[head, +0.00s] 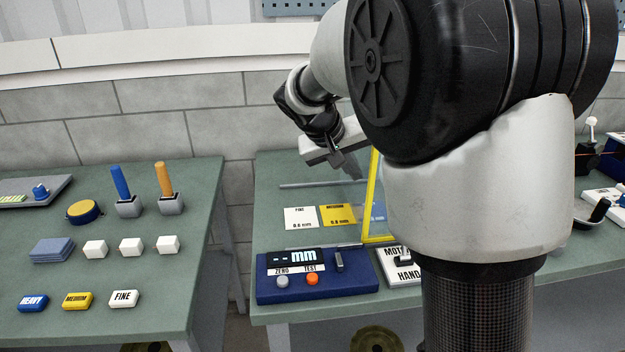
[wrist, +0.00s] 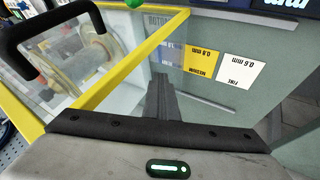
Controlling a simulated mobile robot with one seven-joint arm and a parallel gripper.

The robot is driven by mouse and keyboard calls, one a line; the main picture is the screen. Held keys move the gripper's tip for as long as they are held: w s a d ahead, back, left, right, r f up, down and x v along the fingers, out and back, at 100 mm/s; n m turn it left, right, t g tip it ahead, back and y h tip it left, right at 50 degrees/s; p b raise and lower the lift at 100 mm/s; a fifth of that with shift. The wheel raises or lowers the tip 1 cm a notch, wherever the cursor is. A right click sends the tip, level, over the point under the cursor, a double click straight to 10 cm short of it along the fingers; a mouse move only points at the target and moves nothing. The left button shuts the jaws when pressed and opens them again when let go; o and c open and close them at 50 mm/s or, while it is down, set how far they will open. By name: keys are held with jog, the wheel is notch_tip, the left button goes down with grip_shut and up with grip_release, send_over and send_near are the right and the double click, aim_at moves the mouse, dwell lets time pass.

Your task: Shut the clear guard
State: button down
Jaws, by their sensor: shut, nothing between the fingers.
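A spool-like part shows through the pane, with a black U-shaped handle (wrist: 48,22) in front at upper left. My gripper (head: 352,168) is shut and empty, just left of the yellow edge in the head view. Its fingers (wrist: 159,85) point at the frame's side in the wrist view. I cannot tell whether they touch it.
Two grey rails (head: 322,184) lie on the bench, with FINE (head: 300,217) and MEDIUM (head: 338,215) cards between them. A blue control box (head: 268,291) and a white switch panel (head: 397,278) stand in front. The left bench (head: 60,220) carries blocks and handles; a gap separates the benches.

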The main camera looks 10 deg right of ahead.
jog(key=d, duration=1.3)
jog(key=shift+d+r, duration=0.1)
jog(key=shift+d, duration=0.05)
